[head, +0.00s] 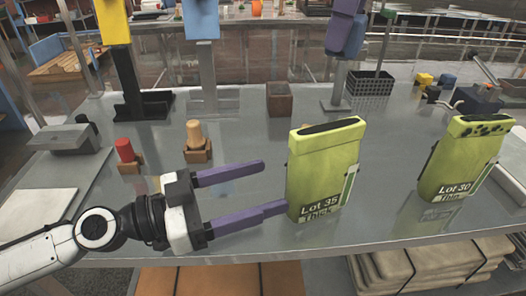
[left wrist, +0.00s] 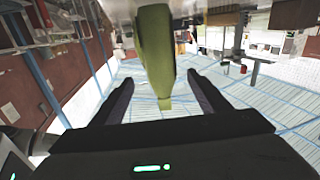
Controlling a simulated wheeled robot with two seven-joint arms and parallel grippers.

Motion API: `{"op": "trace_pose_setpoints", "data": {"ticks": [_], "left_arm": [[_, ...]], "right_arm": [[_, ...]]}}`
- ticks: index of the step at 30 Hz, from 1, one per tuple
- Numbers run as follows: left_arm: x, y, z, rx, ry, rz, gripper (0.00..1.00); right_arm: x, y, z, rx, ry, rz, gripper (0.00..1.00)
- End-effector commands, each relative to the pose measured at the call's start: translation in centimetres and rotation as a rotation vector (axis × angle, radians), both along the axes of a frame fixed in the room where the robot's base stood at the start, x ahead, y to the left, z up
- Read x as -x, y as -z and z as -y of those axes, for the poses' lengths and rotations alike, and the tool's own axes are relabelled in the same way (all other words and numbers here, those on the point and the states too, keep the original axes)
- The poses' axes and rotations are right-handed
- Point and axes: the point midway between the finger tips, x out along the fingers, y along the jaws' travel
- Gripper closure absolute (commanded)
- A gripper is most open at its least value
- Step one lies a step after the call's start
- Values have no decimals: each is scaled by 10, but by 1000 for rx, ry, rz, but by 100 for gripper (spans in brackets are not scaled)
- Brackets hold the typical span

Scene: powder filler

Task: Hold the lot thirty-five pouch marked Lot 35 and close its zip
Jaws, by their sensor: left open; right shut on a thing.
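The yellow-green Lot 35 pouch (head: 322,166) stands upright on the grey table, with a dark slot along its top and a label reading "Lot 35 Thick". A pale strip runs down its right side. My left gripper (head: 275,186) is open, its purple fingers pointing right at the pouch's left side. The lower fingertip is close to the pouch's lower left edge; I cannot tell if it touches. In the left wrist view the pouch (left wrist: 155,50) is edge-on, ahead and between the two open fingers (left wrist: 160,80). My right gripper is not in view.
A similar Lot 30 pouch (head: 465,160) stands to the right, dark spots along its top. A red-topped peg (head: 125,152) and an orange-topped peg (head: 196,140) stand behind my left gripper. A brown block (head: 279,100) and black basket (head: 369,83) are further back.

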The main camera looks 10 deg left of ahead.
Motion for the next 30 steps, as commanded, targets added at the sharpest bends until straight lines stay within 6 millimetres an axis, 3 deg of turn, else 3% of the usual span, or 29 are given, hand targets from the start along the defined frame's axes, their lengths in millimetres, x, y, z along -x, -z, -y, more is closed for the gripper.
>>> {"op": "trace_pose_setpoints", "data": {"ticks": [14, 30], "left_arm": [[-17, -2, 21, -12, -1, 20, 31], [-59, -2, 80, -5, -1, 16, 31]], "right_arm": [[0, 0, 0, 0, 0, 0, 77], [0, 0, 0, 0, 0, 0, 77]]}}
